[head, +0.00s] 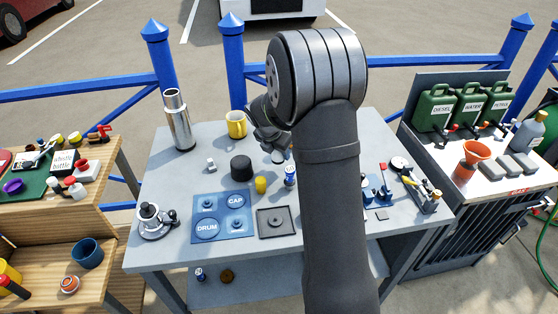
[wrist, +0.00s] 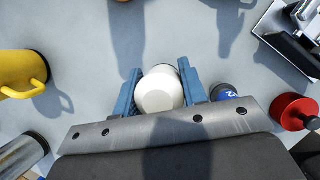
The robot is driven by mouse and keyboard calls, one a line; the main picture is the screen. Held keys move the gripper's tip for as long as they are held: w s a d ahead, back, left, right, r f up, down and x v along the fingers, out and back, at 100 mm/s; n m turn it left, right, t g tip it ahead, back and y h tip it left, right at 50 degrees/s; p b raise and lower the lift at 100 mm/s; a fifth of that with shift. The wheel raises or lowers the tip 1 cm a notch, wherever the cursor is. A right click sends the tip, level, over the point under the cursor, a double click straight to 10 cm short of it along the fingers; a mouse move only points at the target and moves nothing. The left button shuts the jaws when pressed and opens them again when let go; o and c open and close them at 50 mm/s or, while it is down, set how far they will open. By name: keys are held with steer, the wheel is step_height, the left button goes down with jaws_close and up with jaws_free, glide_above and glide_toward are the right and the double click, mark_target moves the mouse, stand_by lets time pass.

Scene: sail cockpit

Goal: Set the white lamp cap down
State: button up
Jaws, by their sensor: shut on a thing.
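The white lamp cap (wrist: 158,92) is between the two blue fingers of my gripper (wrist: 160,70) in the wrist view. The fingers are shut on its sides. In the head view my gripper (head: 274,143) is over the back middle of the grey table (head: 205,150), right of the yellow mug. The cap is mostly hidden there by my arm. I cannot tell how far the cap is above the tabletop. A blue mat (head: 222,214) with round spots marked CAP and DRUM lies at the table's front left.
A steel flask (head: 178,122), yellow mug (head: 236,124), black cylinder (head: 241,168), small yellow cylinder (head: 260,185) and dark square tray (head: 262,228) stand around. A small blue-banded cylinder (wrist: 222,92) is close right of my gripper; a red-topped thing (wrist: 294,112) is farther right.

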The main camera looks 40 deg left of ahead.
mark_target(279, 161)
steer(key=shift+f, duration=2)
steer(key=shift+f, duration=0.1)
steer(key=o, duration=1)
steer(key=shift+c, duration=0.2)
steer(key=v, duration=1.2)
